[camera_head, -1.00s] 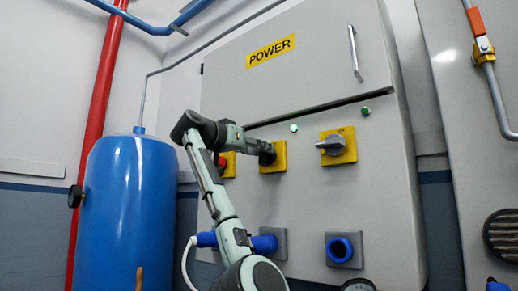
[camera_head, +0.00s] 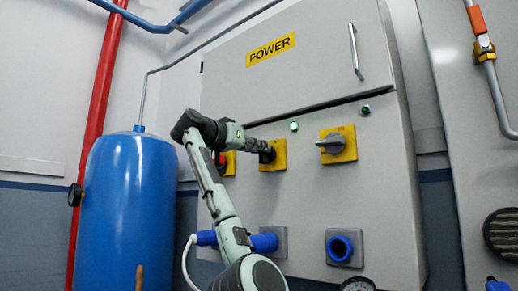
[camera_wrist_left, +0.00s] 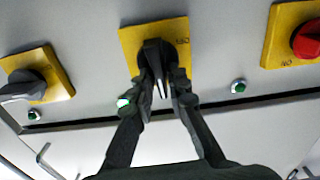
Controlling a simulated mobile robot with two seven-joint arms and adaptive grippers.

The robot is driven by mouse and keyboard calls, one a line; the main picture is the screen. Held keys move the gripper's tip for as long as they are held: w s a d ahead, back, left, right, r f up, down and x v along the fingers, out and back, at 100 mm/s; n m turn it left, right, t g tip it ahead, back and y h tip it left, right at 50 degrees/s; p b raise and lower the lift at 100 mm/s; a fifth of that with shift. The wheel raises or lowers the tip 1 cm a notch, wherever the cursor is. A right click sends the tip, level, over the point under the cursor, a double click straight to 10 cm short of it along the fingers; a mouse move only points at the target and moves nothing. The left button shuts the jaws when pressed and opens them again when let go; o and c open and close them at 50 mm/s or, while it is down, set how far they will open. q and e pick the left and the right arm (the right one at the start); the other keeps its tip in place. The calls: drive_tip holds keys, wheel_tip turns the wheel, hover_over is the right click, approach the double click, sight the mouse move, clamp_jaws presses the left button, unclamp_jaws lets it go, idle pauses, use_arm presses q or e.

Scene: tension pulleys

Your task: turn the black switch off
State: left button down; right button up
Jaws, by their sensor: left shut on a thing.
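The black switch (camera_wrist_left: 152,56) sits on a yellow square plate (camera_wrist_left: 127,36) in the middle of the row on the grey cabinet. My left gripper (camera_wrist_left: 163,88) is shut on its handle, with one finger on each side. In the head view my left gripper (camera_head: 264,152) reaches the middle yellow plate (camera_head: 279,157) from the left and hides most of the black switch. A green lamp (camera_head: 294,126) is lit beside it, and it also glows in the left wrist view (camera_wrist_left: 123,102). My right gripper is not in view.
A grey switch (camera_head: 331,143) on a yellow plate is to the right. A red switch (camera_wrist_left: 308,40) is on the other side. Blue sockets (camera_head: 341,248) are below. A blue tank (camera_head: 128,210) and red pipe (camera_head: 98,110) stand left. A door handle (camera_head: 355,52) is above.

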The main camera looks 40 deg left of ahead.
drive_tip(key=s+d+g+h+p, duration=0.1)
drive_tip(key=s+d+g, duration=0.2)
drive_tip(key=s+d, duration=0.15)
use_arm(q)
drive_tip(key=n+p, duration=0.1)
drive_tip(key=n, duration=0.5)
drive_tip(key=f+n+p, duration=0.1)
drive_tip(key=n, duration=0.5)
drive_tip(key=a+n+p, duration=0.1)
drive_tip(key=n, duration=0.4)
drive_tip(key=shift+f+n, duration=0.15)
drive_tip(key=shift+n, duration=0.25)
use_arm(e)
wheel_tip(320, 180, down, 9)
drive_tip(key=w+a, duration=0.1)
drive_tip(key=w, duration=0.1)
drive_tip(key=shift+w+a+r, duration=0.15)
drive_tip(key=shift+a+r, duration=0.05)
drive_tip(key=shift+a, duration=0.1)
use_arm(q)
drive_tip(key=c, duration=1.5)
unclamp_jaws()
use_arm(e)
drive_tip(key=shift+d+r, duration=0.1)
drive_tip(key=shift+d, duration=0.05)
use_arm(q)
drive_tip(key=s, duration=0.8)
drive_tip(key=s+a, duration=0.1)
drive_tip(key=s, duration=0.3)
